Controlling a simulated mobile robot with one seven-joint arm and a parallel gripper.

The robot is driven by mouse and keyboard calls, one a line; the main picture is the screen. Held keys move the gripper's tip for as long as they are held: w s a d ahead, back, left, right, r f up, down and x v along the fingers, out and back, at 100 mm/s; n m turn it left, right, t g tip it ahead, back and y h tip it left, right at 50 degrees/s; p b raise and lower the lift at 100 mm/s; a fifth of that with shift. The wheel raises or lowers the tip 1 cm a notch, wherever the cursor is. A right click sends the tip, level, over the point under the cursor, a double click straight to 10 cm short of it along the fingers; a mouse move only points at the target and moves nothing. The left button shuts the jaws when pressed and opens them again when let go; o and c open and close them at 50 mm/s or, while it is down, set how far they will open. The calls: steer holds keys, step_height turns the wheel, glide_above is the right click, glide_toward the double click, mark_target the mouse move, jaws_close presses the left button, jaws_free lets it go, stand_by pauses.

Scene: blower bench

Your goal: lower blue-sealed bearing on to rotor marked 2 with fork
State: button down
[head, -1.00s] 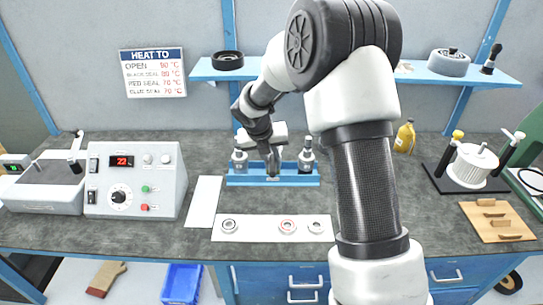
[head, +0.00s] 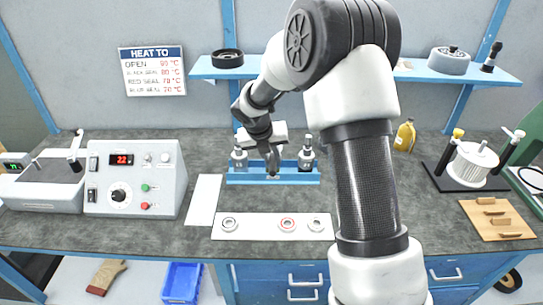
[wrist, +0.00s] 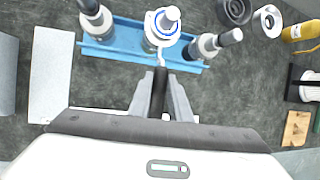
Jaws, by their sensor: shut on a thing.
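The blue-sealed bearing (wrist: 152,30), a pale ring with a blue band, shows in the wrist view around the upper shaft of the middle rotor (wrist: 172,13). Whether it is seated or still borne by the fork, I cannot tell. My gripper (wrist: 160,92) is shut on the dark handle of the fork (wrist: 159,88), whose thin end reaches toward the bearing. In the head view my gripper (head: 272,172) is over the middle of the blue rack (head: 240,179) and hides the middle rotor. No rotor number is legible.
Two other rotors stand close by in the rack, at left (head: 239,160) and right (head: 306,157). A white strip (head: 258,229) in front holds several bearings. A heater box (head: 135,180) stands left. Bench between rack and strip is clear.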

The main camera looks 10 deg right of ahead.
mark_target(272, 173)
steer(key=shift+f, duration=0.45)
stand_by(0.3)
steer(key=shift+s+a+b, duration=0.15)
steer(key=shift+s+a, duration=0.05)
steer(key=shift+s, duration=0.85)
steer(key=shift+s+a+b, duration=0.2)
steer(key=shift+s+a, duration=0.05)
steer(key=shift+s, duration=0.75)
steer(key=shift+s+a+b, duration=0.15)
steer(key=shift+s+a, duration=0.05)
steer(key=shift+s, duration=0.85)
steer(key=shift+s+r, duration=0.1)
steer(key=shift+r, duration=0.05)
steer(key=p+v, duration=0.3)
steer(key=d+p+v, duration=0.1)
steer(key=v, duration=0.1)
steer(key=shift+r+p, duration=0.2)
steer(key=shift+p, duration=0.15)
